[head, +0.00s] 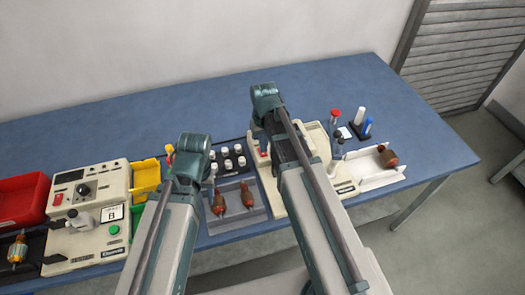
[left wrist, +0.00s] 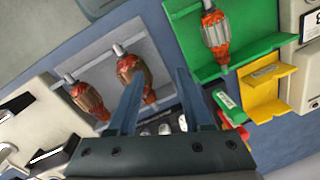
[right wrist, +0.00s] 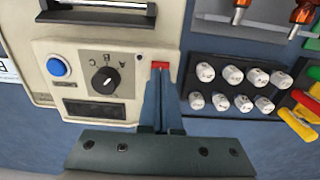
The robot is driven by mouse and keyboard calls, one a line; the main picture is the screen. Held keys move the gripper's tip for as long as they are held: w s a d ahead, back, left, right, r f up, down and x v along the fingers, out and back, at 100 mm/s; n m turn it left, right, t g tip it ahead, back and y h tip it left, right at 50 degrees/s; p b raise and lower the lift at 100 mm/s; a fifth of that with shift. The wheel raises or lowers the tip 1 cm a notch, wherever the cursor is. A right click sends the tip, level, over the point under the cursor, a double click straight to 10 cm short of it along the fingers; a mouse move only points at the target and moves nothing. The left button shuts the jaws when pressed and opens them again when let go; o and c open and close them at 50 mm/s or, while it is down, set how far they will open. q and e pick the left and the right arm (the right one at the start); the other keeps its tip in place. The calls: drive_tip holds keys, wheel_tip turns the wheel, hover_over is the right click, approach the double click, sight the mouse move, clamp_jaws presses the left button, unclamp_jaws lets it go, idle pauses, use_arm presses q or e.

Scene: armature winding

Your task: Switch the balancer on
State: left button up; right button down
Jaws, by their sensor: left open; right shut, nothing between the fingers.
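The balancer appears to be the cream machine (head: 341,188) at the middle right in the head view, partly behind my right arm. In the right wrist view its panel has a red switch (right wrist: 160,66), a black rotary knob (right wrist: 105,80), a blue button (right wrist: 58,67) and a dark display (right wrist: 95,109). My right gripper (right wrist: 161,84) is shut and empty, its tips at or just below the red switch; contact cannot be told. My left gripper (left wrist: 160,76) is open and empty above the table, near the grey tray (left wrist: 93,48) holding two armatures.
A green tray (left wrist: 184,40) with an armature and a yellow bin (left wrist: 262,100) lie near my left gripper. Another cream machine (head: 82,240) stands at the left. The back table is clear.

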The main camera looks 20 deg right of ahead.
use_arm(q)
drive_tip(key=shift+f+b, duration=0.75)
drive_tip(key=shift+f, duration=0.1)
use_arm(e)
drive_tip(key=shift+f, duration=0.8)
use_arm(q)
drive_tip(key=shift+r, duration=0.1)
use_arm(e)
drive_tip(key=shift+r, duration=0.1)
wheel_tip(320, 180, up, 7)
drive_tip(key=p, duration=0.7)
use_arm(q)
wheel_tip(320, 180, up, 7)
use_arm(e)
drive_tip(key=s+a+n+h, duration=0.1)
drive_tip(key=s+a+n, duration=0.2)
drive_tip(key=s+a, duration=0.7)
drive_tip(key=s, duration=0.4)
drive_tip(key=shift+s+a, duration=0.15)
drive_tip(key=shift+a, duration=0.1)
